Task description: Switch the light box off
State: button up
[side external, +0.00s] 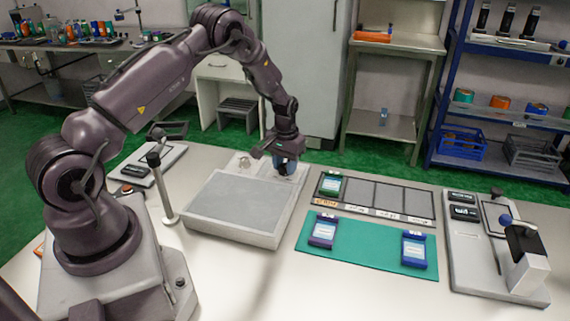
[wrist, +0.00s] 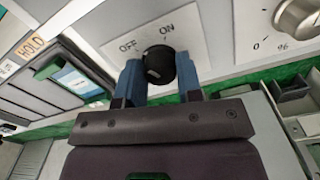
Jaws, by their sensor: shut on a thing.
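The light box (side external: 222,232) stands on the bench in front of my arm, with a flat grey panel (side external: 240,203) that shows no clear glow. My gripper (side external: 287,167) is at its back right corner, pointing down. In the wrist view, the two blue fingers of my gripper (wrist: 160,75) are shut on a round black switch knob (wrist: 157,58), one on each side. A white plate (wrist: 190,40) marked OFF and ON lies around the knob. I cannot tell for sure which word the knob points to. The knob is hidden behind my gripper in the side view.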

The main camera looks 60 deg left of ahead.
aim_at(285, 165)
jog(key=shift+n, duration=1.1)
jog(key=o, duration=0.9)
notch_tip(285, 165, up, 13)
jog(key=shift+r, duration=0.1)
